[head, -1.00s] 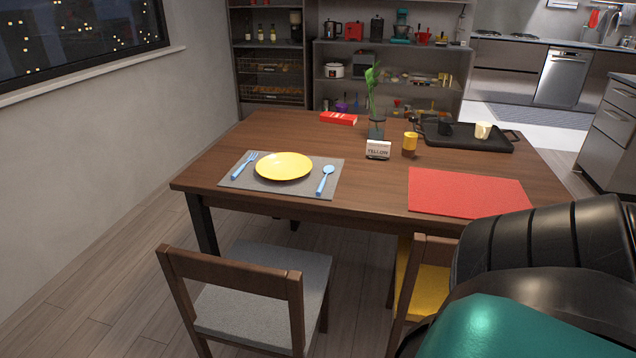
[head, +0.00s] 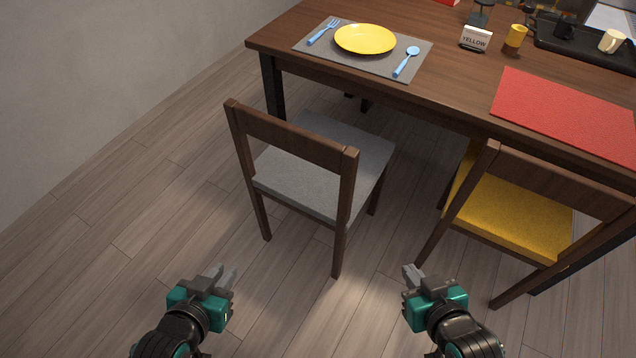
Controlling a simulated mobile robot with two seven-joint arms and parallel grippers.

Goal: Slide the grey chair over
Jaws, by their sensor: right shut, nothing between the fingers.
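The grey chair (head: 320,165) stands upright on the floor, its wooden backrest (head: 290,135) facing me. The front of its seat is close to the near edge of the table (head: 455,105). My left gripper (head: 223,275) is in front of the chair, low and to its left. Its fingers look slightly apart, with nothing between them. My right gripper (head: 412,276) is low and to the right of the chair's near leg. It is shut and empty. Neither gripper touches the chair.
A yellow-seated chair (head: 515,215) stands to the right, with a gap between the chairs. Floor (head: 150,200) is clear to the left, up to the wall.

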